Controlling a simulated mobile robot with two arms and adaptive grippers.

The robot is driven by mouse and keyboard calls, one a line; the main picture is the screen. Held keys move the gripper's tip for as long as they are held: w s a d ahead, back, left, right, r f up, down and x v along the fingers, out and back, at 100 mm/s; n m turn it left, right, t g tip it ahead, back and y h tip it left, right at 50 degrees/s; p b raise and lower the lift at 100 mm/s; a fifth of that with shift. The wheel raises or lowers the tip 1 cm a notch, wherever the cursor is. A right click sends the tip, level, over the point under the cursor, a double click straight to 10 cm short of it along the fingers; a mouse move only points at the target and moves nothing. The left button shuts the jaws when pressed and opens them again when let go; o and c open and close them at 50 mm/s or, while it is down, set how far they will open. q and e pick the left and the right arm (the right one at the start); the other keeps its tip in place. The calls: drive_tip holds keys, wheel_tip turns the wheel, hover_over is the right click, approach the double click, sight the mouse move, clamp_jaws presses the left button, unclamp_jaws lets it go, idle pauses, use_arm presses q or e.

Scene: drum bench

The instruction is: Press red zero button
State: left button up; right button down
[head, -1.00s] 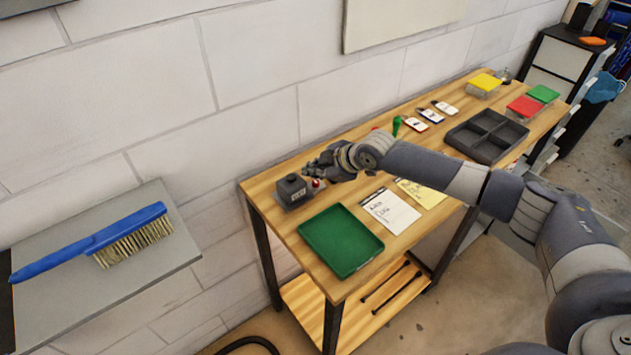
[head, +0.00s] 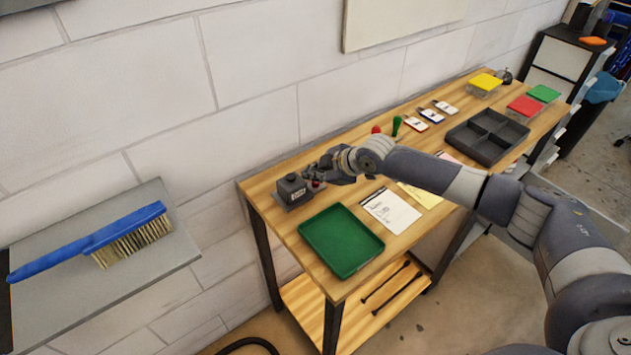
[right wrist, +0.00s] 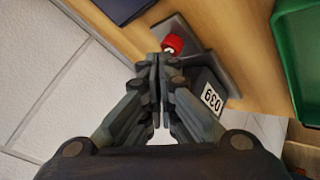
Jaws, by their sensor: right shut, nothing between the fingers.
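The red button (head: 317,183) sits on the grey base of a small dark device (head: 291,187) at the near left end of the wooden bench. In the right wrist view the red button (right wrist: 173,43) shows just beyond my fingertips, and the device's label (right wrist: 213,99) reads 039. My right gripper (head: 322,170) is shut and empty beside the button. In the wrist view its closed fingertips (right wrist: 160,60) overlap the button's near edge; I cannot tell whether they touch it. My left gripper is not in view.
A green tray (head: 341,241) and white note sheets (head: 391,212) lie on the bench (head: 290,231) in front of the device. A dark divided tray (head: 487,138) and small lidded boxes stand farther right. A blue brush (head: 95,240) lies on a grey shelf at left.

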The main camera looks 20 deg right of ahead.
sight(314, 184)
drive_tip(key=shift+f, duration=0.2)
drive_tip(key=shift+r, duration=0.15)
drive_tip(key=shift+r+p, duration=0.75)
drive_tip(key=shift+r, duration=0.05)
wheel_tip(314, 184, up, 6)
drive_tip(key=p, duration=0.5)
idle(0.4)
idle(0.4)
